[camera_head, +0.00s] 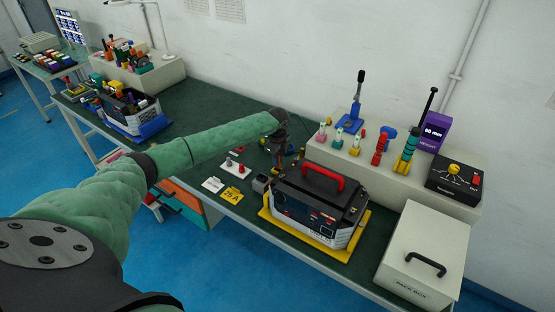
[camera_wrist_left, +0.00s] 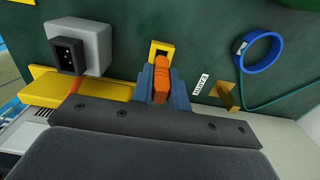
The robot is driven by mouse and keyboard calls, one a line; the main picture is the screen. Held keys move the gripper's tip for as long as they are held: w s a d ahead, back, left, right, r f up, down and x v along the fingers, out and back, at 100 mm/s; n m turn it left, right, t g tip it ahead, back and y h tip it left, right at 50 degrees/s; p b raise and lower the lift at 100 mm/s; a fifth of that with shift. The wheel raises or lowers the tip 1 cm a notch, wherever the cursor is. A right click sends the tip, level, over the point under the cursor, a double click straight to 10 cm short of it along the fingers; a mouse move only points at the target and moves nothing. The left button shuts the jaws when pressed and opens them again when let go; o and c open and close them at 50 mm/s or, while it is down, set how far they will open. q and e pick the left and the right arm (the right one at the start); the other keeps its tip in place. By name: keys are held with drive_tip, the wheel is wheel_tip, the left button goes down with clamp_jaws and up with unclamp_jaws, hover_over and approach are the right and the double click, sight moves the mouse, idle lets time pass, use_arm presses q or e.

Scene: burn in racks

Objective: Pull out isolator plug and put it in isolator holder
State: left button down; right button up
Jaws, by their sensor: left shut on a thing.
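My left gripper (camera_head: 277,162) is low over the green bench, just behind the black instrument case. In the left wrist view, its blue-grey fingers (camera_wrist_left: 161,84) are shut on an orange plug (camera_wrist_left: 161,72), which I take to be the isolator plug. A yellow block (camera_wrist_left: 161,47) with a dark opening, perhaps the isolator holder, is right at the plug's far end. I cannot tell whether the plug touches it or is inside it. The plug is hidden by the gripper in the head view. My right gripper is not in view.
The black case (camera_head: 318,200) with a red handle stands on a yellow tray (camera_head: 343,254). A grey box with a black socket (camera_wrist_left: 70,52), a brass post (camera_wrist_left: 228,96) and a blue ring (camera_wrist_left: 259,50) are near the gripper. A white box (camera_head: 425,250) stands at right.

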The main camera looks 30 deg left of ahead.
use_arm(q)
drive_tip(key=shift+f, duration=1.15)
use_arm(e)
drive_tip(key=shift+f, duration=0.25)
use_arm(q)
drive_tip(key=c, duration=1.3)
unclamp_jaws()
drive_tip(key=shift+r+b, duration=0.15)
drive_tip(key=shift+b, duration=0.3)
drive_tip(key=shift+r+b, duration=0.35)
drive_tip(key=shift+r, duration=0.45)
wheel_tip(320, 180, up, 5)
drive_tip(key=shift+f+b, duration=0.1)
drive_tip(key=shift+b, duration=0.85)
drive_tip(key=shift+r, duration=0.55)
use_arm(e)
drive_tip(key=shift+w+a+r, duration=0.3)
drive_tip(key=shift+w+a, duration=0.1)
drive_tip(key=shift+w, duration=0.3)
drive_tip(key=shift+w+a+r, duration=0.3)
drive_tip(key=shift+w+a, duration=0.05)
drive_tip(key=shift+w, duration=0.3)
